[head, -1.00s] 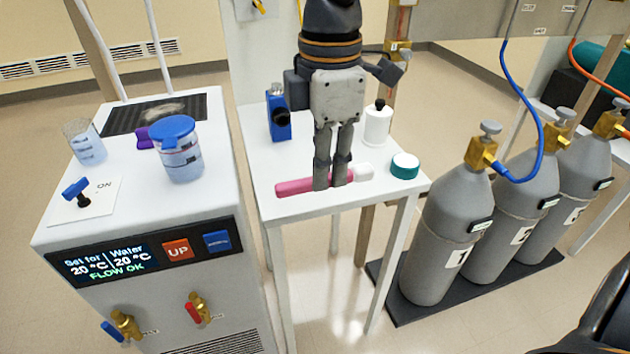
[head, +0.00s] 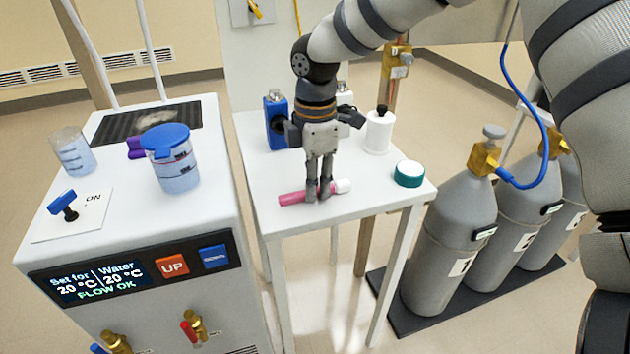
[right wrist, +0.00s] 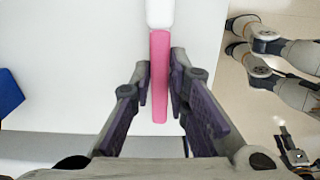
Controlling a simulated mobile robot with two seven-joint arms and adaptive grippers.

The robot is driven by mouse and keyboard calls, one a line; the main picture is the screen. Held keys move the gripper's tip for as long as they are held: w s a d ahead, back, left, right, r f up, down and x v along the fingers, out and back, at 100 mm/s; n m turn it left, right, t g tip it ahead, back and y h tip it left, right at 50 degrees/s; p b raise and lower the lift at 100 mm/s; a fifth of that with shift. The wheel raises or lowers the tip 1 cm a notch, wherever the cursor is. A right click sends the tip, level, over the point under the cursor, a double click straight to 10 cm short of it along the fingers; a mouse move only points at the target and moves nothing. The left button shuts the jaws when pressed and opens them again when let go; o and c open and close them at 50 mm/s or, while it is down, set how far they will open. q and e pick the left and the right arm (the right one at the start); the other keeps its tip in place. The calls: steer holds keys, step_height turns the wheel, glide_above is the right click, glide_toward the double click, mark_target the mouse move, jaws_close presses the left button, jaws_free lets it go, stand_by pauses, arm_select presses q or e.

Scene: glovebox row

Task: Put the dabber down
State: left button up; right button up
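The dabber (head: 296,198) is a pink stick with a white cap. It lies level at the front of the small white table (head: 262,180), on the top or very close above it; I cannot tell which. My right gripper (head: 318,193) points down over it, with a finger on each side of its pink body. In the right wrist view, the finger pads (right wrist: 160,85) sit against the pink dabber (right wrist: 160,100) with hardly any gap, and its white cap points away.
A white bottle (head: 379,132) and a blue device (head: 277,120) stand behind. A chiller (head: 130,235) is at the left, grey gas cylinders (head: 450,245) at the right. The table's front left is clear.

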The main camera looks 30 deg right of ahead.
steer(key=shift+o, duration=1.3)
steer(key=shift+f, duration=0.5)
step_height(320, 180, up, 13)
steer(key=shift+f, duration=0.15)
